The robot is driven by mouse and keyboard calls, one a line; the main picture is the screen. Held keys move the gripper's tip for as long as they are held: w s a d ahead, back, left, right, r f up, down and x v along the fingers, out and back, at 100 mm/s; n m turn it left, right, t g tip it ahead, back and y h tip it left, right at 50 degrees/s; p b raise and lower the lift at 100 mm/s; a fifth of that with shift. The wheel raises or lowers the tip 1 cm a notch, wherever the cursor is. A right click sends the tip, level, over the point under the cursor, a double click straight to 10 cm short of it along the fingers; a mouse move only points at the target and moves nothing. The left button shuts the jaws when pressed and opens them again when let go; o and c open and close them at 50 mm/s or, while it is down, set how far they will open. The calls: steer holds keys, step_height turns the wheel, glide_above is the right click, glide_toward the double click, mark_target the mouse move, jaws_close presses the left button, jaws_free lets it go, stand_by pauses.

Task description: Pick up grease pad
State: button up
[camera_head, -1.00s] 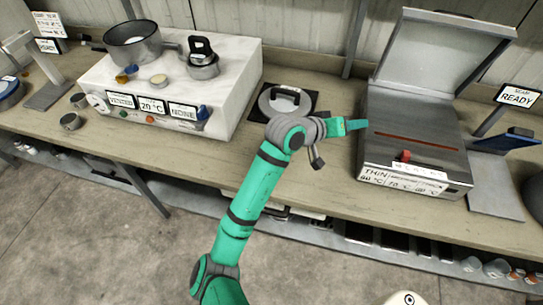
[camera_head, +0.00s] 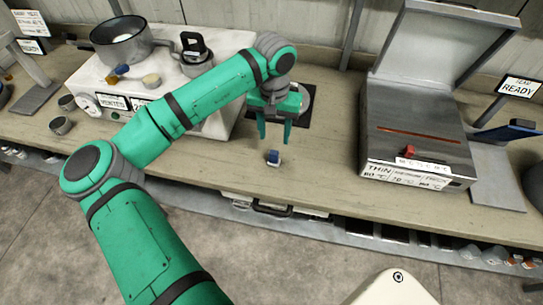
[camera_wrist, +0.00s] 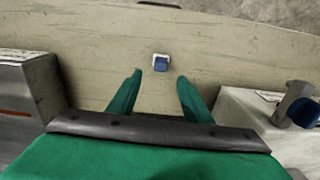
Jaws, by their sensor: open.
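A small blue-and-white block (camera_head: 273,158), which looks like the grease pad, lies on the bare bench top between the white heater box and the grey press. It also shows in the wrist view (camera_wrist: 161,62), blue on top with a white edge, just beyond the fingertips. My gripper (camera_head: 275,140) points down above the bench, slightly behind and above the block. In the wrist view my gripper (camera_wrist: 157,80) has its two green fingers spread apart, with nothing between them. The block is apart from both fingers.
The white heater box (camera_head: 85,92) with pots stands at the left. The grey press (camera_head: 415,125) with its lid raised stands at the right. A dark mat (camera_head: 308,118) lies behind my gripper, partly hidden. The bench around the block is clear.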

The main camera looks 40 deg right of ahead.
mark_target(274, 152)
steer(key=shift+w+a+f, duration=0.1)
steer(key=shift+a+f, duration=0.05)
steer(key=shift+f, duration=0.15)
steer(key=f, duration=0.4)
steer(key=shift+s+f, duration=0.15)
steer(key=shift+s, duration=0.05)
steer(key=shift+s+d+f, duration=0.1)
steer(key=shift+d+f, duration=0.15)
steer(key=shift+w+a+f, duration=0.1)
steer(key=shift+w+f, duration=0.05)
steer(key=shift+f, duration=1.15)
steer(key=shift+w+f, duration=0.15)
steer(key=shift+f, duration=1.15)
steer(key=shift+c, duration=0.3)
steer(key=c, duration=1)
steer(key=shift+c, duration=0.2)
